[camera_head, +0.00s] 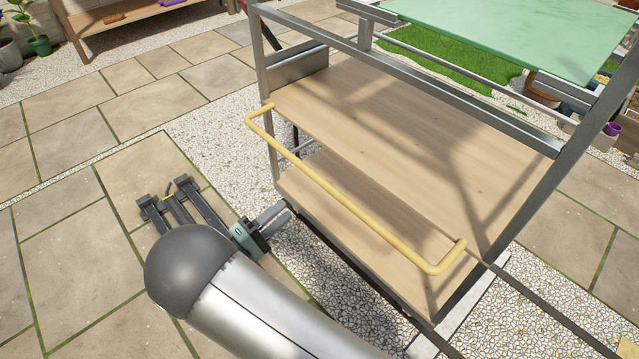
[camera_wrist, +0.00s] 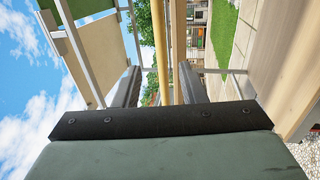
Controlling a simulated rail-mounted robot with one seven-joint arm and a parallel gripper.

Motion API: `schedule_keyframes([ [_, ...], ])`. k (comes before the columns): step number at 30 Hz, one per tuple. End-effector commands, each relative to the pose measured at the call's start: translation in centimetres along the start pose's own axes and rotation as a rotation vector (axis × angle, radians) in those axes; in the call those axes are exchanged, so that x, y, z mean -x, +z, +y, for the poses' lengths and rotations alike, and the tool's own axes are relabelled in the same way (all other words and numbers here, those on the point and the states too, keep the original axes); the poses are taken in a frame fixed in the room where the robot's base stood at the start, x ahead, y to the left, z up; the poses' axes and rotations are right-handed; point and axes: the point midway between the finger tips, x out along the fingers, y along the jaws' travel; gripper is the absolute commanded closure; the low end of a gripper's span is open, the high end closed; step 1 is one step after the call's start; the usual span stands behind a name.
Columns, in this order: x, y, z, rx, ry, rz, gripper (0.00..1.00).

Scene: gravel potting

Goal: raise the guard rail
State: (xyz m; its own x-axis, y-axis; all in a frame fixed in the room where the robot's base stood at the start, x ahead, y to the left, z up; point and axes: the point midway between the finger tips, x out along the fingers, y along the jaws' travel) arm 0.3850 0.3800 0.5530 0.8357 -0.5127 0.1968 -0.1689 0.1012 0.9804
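The guard rail (camera_head: 345,195) is a yellow U-shaped bar across the open front of a wooden-shelved metal rack. Its short end arms join the rack at the front, and the long bar stands out from it. My gripper (camera_head: 281,214) is low in front of the rack, near the lower shelf and below the left part of the bar in the head view. In the wrist view my gripper (camera_wrist: 158,72) has its two dark fingers wide apart. The yellow rail (camera_wrist: 160,38) shows in the gap between them, apparently beyond the fingers. I see no contact with it.
The upper shelf (camera_head: 420,130) and lower shelf (camera_head: 325,190) are bare. A green panel (camera_head: 530,30) lies over the top of the metal frame (camera_head: 575,130). Paving (camera_head: 70,260) to the left is open. A wooden bench (camera_head: 100,20) stands at the back left.

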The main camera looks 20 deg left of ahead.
Motion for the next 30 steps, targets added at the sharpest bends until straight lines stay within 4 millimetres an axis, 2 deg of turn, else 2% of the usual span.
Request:
schedule_keyframes([
  [1,-1.3,0.1,-0.1,0.000,0.001,-0.004,0.62],
  [9,-7.2,0.1,-0.2,0.002,0.000,-0.005,0.62],
  [15,-10.8,0.1,-0.2,0.001,-0.001,-0.004,0.62],
  [21,-12.7,0.1,-0.1,0.002,-0.002,-0.002,0.62],
  [30,-13.1,0.1,0.0,0.003,-0.001,-0.001,0.62],
])
